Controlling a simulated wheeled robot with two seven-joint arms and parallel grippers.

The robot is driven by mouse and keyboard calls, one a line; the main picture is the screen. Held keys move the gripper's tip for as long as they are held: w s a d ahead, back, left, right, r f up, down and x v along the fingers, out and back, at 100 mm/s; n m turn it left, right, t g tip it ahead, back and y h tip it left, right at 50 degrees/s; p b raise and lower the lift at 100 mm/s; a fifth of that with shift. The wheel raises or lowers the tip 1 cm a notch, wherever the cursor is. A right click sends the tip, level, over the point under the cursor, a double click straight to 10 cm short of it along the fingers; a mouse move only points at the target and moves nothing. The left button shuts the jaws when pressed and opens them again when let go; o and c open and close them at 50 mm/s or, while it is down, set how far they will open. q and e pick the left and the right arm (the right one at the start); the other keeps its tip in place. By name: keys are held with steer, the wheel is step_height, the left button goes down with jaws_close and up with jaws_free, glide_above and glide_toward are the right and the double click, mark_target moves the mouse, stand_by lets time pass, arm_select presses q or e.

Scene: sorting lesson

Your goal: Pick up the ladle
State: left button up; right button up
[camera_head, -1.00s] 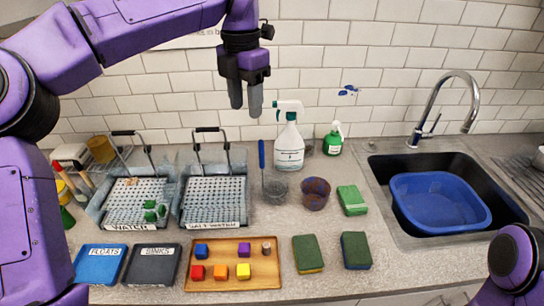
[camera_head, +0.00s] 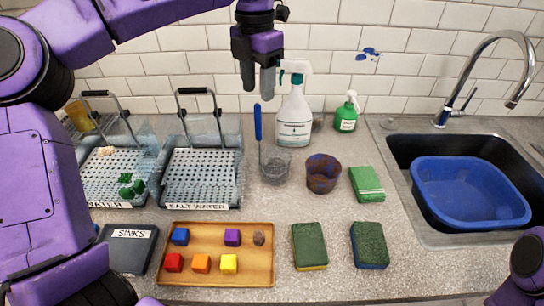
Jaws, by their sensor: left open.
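The ladle (camera_head: 258,122) has an upright blue handle, with its lower end at a clear grey cup (camera_head: 275,166) on the counter. I cannot tell whether its bowl sits inside the cup or behind it. My left gripper (camera_head: 257,80) hangs above the handle with its dark fingers pointing down, open and apart from the ladle. At lower right only a purple part of my right arm shows; its gripper is out of view.
A spray bottle (camera_head: 295,122) stands close right of the handle. A reddish cup (camera_head: 322,174) is right of the clear cup. The salt water basket (camera_head: 200,180) is left. A wooden tray (camera_head: 215,275) with small blocks lies in front. A sink with a blue basin (camera_head: 465,195) is right.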

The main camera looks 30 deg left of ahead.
arm_select(q)
steer(key=p, duration=0.1)
glide_toward(260, 139)
steer(key=f, duration=0.3)
steer(key=w+f, duration=0.1)
steer(key=f, duration=0.1)
steer(key=shift+a+f, duration=0.2)
steer(key=shift+a, duration=0.1)
jaws_close()
